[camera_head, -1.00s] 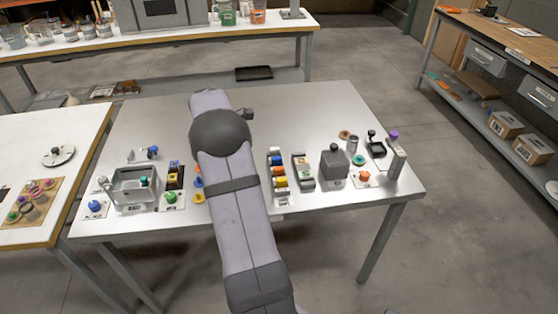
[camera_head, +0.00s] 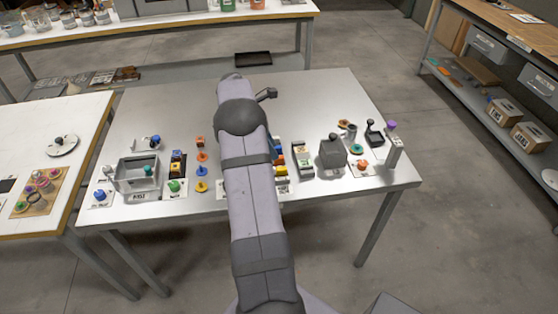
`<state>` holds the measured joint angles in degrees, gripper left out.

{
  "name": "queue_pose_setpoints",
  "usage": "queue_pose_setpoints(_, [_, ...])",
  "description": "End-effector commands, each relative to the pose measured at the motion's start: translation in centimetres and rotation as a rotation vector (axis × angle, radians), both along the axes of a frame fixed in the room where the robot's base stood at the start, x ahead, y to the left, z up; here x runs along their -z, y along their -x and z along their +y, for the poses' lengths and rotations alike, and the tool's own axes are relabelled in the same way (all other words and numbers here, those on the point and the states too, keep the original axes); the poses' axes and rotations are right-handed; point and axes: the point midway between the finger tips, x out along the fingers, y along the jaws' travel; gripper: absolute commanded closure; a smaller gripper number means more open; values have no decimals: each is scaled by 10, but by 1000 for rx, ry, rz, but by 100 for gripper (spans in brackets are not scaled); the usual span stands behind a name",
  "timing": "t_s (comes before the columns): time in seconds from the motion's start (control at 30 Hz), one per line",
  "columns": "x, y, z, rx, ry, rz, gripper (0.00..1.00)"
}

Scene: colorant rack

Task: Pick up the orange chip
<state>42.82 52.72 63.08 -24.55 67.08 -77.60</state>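A small orange chip (camera_head: 202,157) lies flat on the metal table, left of my arm. My arm reaches across the table to the right of this column. Only a dark part of my gripper (camera_head: 267,94) shows past the arm, near the back of the table, away from the chip. Its fingers are too small and hidden to tell their state.
A colorant rack (camera_head: 279,160) with coloured blocks is partly behind my arm. A grey tray (camera_head: 137,173) stands at the left. A dark grey container (camera_head: 332,152) and an orange knob (camera_head: 363,163) stand at the right. The table's back area is clear.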

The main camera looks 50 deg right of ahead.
Motion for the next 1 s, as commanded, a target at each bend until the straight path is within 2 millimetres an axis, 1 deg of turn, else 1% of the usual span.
queue_pose_setpoints(0.17, [16, 6, -7, 2, -2, 3, 64])
queue_pose_setpoints(0.3, [33, 10, -12, 1, -3, 3, 64])
queue_pose_setpoints(0.4, [40, 12, -14, 1, -2, 1, 64])
queue_pose_setpoints(0.5, [44, 13, -15, 1, -2, 1, 64])
queue_pose_setpoints(0.7, [44, 12, -15, 0, -1, 0, 64])
queue_pose_setpoints(0.77, [44, 12, -15, 0, -1, 0, 78])
queue_pose_setpoints(0.8, [44, 12, -15, 0, -1, 0, 88])
queue_pose_setpoints(0.83, [44, 12, -15, 0, -1, 0, 95])
queue_pose_setpoints(0.87, [44, 12, -15, 0, -1, 0, 100])
queue_pose_setpoints(1.0, [44, 12, -15, 0, -1, -1, 100])
